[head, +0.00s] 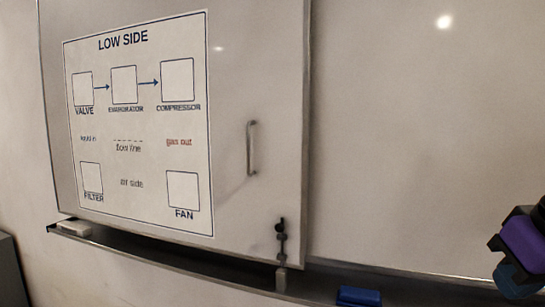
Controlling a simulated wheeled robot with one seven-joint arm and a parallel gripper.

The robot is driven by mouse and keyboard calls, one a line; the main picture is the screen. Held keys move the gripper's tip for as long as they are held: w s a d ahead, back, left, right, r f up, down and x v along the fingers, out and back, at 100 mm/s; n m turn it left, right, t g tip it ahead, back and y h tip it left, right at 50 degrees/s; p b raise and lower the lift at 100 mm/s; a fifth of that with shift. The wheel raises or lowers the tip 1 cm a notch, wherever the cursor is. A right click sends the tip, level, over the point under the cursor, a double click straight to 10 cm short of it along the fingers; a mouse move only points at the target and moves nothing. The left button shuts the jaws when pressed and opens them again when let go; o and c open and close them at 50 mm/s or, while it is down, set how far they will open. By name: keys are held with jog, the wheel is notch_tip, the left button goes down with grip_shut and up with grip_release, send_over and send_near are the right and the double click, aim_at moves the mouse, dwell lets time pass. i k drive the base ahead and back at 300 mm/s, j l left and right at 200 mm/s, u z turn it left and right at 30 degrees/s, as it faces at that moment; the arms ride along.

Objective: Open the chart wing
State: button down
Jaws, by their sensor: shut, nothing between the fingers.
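The chart wing (230,60) is a pale panel on the left, bearing a printed "LOW SIDE" chart (140,170). An upright metal pull handle (252,148) is fixed near that edge. A dark upright latch or bolt (281,240) sits below the handle at the lower right corner, with its lower end down at the tray; whether it is engaged I cannot tell. A purple, blue and black part of my arm shows at the right edge, well away from the handle. My fingers are not visible.
The whiteboard (430,130) is bare to the right of the wing. A dark tray (230,270) runs along the bottom. It holds a blue eraser-like block (359,296) and a pale block (75,229). A dark grey object (10,270) stands at the lower left.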

aim_at(184, 121)
jog(key=k+j, duration=0.15)
jog(key=j, duration=0.2)
jog(key=k+j+z, duration=0.1)
jog(key=j, duration=0.25)
jog(key=k+j, duration=0.2)
jog(key=j, duration=0.15)
jog(key=k+j, duration=0.15)
jog(key=j, duration=0.2)
jog(key=i+j, duration=0.15)
jog(key=i, duration=0.25)
